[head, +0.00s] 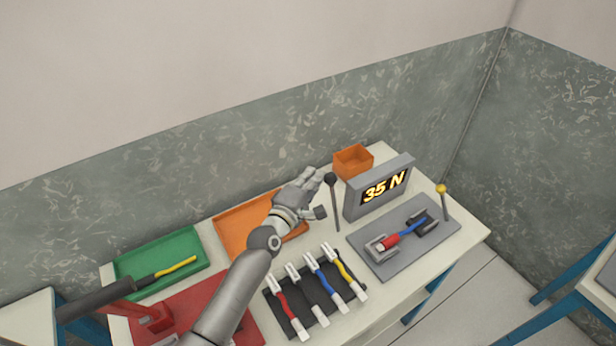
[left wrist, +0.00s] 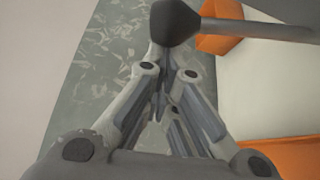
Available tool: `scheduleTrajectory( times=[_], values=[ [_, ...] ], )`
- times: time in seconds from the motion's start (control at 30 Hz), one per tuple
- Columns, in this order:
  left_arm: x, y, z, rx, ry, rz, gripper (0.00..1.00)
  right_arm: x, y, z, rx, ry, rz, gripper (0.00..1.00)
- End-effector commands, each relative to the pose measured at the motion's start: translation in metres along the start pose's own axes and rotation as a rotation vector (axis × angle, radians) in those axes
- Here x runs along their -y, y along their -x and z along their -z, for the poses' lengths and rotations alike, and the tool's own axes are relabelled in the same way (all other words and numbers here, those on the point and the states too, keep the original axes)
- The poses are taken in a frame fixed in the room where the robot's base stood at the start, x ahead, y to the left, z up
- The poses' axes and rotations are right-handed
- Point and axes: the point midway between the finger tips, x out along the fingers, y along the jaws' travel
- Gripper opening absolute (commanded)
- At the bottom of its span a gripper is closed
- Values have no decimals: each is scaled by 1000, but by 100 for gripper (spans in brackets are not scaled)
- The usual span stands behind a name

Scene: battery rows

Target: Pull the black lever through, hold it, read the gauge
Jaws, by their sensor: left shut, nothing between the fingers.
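The black lever (head: 335,208) stands on the table with a round black knob (head: 331,178) on top. The gauge (head: 380,189) is a grey box right of it, its lit display reading "35 N". My left gripper (head: 318,194) is at the lever's left side, close to the knob, with its fingers shut and empty. In the left wrist view the knob (left wrist: 174,22) is just past the fingers (left wrist: 168,75), its shaft running right. Whether they touch is unclear. A red and blue cable (head: 403,236) lies in the fixture on a grey plate (head: 375,262). My right gripper is not in view.
A yellow-knobbed lever (head: 442,200) stands at the plate's right. An orange box (head: 353,162) is behind. A dark rack (head: 318,315) with several cables is in front. Green (head: 195,243) and orange (head: 232,218) trays and a red mat (head: 195,300) lie left.

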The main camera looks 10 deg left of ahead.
Motion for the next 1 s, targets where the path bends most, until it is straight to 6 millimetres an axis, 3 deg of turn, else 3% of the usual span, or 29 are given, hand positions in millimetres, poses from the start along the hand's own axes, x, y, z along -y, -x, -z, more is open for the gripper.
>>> scheduleTrajectory(
  times=[0.47,1.0],
  values=[
    [-7,39,-69,5,-375,-221,0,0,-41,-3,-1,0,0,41],
    [10,75,-128,5,-728,-424,0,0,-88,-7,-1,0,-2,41]
  ],
)
